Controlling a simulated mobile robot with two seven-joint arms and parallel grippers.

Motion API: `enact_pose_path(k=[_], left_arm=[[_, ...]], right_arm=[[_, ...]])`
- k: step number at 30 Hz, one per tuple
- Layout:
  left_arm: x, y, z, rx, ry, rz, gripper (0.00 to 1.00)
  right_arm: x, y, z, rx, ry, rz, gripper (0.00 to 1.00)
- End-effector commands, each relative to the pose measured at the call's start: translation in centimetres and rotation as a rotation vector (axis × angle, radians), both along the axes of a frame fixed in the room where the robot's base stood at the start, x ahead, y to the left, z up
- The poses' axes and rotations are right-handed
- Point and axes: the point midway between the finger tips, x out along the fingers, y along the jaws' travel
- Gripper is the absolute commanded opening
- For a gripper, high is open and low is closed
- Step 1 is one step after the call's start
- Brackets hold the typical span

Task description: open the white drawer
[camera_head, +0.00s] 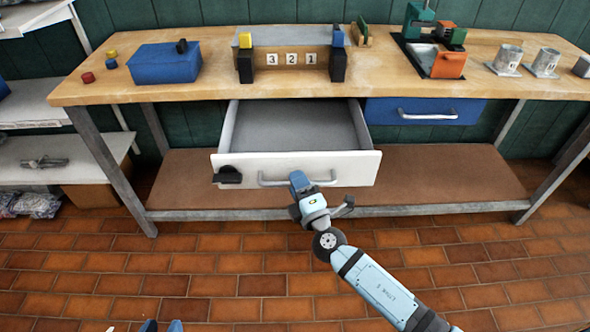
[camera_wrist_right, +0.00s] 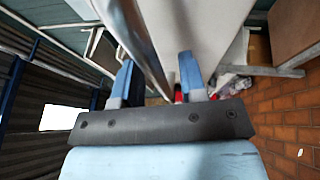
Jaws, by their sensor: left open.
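The white drawer (camera_head: 330,168) hangs well out from under the workbench, and its empty grey inside shows from above. Its silver bar handle (camera_head: 272,182) is on the front face and also shows as a grey bar in the right wrist view (camera_wrist_right: 140,35). My right gripper (camera_head: 298,182) is at the handle. In the wrist view its two blue fingers (camera_wrist_right: 158,78) stand apart, with the bar running between them and a visible gap beside it. My left gripper (camera_head: 160,326) is open at the bottom edge, only its fingertips showing, far from the drawer.
A black block (camera_head: 228,175) sits on the drawer front's left side. A blue drawer (camera_head: 425,111) is closed at right. The workbench top (camera_head: 215,92) holds a blue box (camera_head: 165,63), number blocks and a vise. A lower brown shelf (camera_head: 450,172) lies beneath. The brick floor in front is clear.

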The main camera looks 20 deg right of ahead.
Motion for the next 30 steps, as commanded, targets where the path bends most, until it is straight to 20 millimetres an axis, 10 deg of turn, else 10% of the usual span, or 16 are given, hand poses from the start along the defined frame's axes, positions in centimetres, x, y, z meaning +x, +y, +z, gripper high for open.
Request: enact_pose_path(k=[11,16,30], left_arm=[[-0.2,0.2,-0.7,0.008,0.016,0.002,0.43],[-0.2,0.2,-0.7,0.007,0.015,0.002,0.43],[0.4,-0.5,0.3,-0.035,-0.056,-0.005,0.43]], right_arm=[[-0.1,0.1,0.0,0.0,0.0,0.0,0.36],[-0.1,0.1,0.0,0.0,0.0,0.0,0.0],[4.2,-1.1,-0.2,-0.002,-0.001,-0.001,0.0]])
